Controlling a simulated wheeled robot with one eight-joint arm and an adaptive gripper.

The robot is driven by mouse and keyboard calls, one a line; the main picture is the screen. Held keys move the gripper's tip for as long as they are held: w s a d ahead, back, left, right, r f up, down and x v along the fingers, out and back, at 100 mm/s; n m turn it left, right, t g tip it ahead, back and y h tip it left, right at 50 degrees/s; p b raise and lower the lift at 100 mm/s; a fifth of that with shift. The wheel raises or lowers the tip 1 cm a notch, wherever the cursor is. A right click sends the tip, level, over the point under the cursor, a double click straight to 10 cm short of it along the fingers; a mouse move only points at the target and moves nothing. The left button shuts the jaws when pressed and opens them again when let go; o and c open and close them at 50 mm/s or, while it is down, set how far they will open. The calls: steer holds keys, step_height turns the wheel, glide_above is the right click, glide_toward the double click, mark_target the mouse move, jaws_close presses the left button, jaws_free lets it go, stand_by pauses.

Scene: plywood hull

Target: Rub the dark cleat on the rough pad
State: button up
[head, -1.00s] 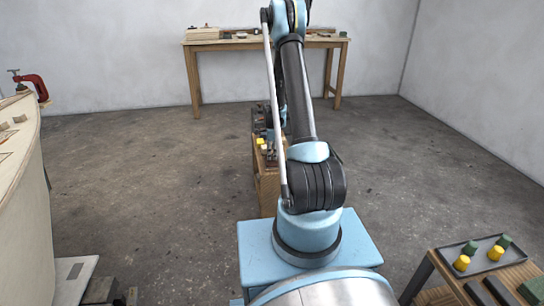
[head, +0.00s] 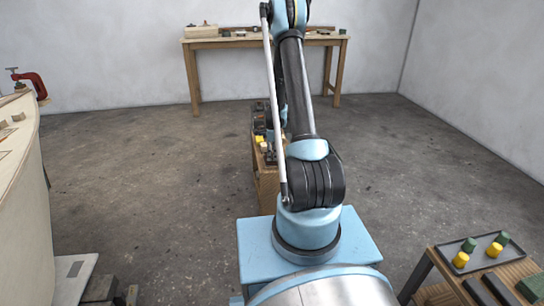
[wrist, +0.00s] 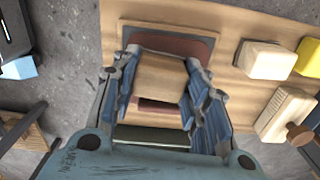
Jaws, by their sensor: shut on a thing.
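My gripper (wrist: 162,66) is shut on a brown wooden block, which I take to be the dark cleat (wrist: 160,78). The block sits between the blue fingers in the wrist view. The rough pad (wrist: 188,46) is a reddish-brown patch with a dark grey border on a wooden top. The cleat lies over the pad in the picture and hides its middle. I cannot tell whether they touch. In the head view my arm mostly hides the gripper and cleat above the small wooden stand (head: 267,188).
On the same top, right of the pad, are a pale block (wrist: 266,60), a yellow block (wrist: 309,56) and a wooden brush-like tool (wrist: 285,112). A tray (head: 477,262) with yellow and green pieces stands at right. The hull (head: 22,190) is at left. Open floor surrounds the stand.

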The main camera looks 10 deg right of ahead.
steer(key=shift+w, duration=1.25)
steer(key=shift+s, duration=1.8)
steer(key=shift+w, duration=1.8)
steer(key=shift+s+f, duration=0.2)
steer(key=shift+s, duration=1.65)
steer(key=shift+r, duration=0.15)
steer(key=shift+r, duration=3.4)
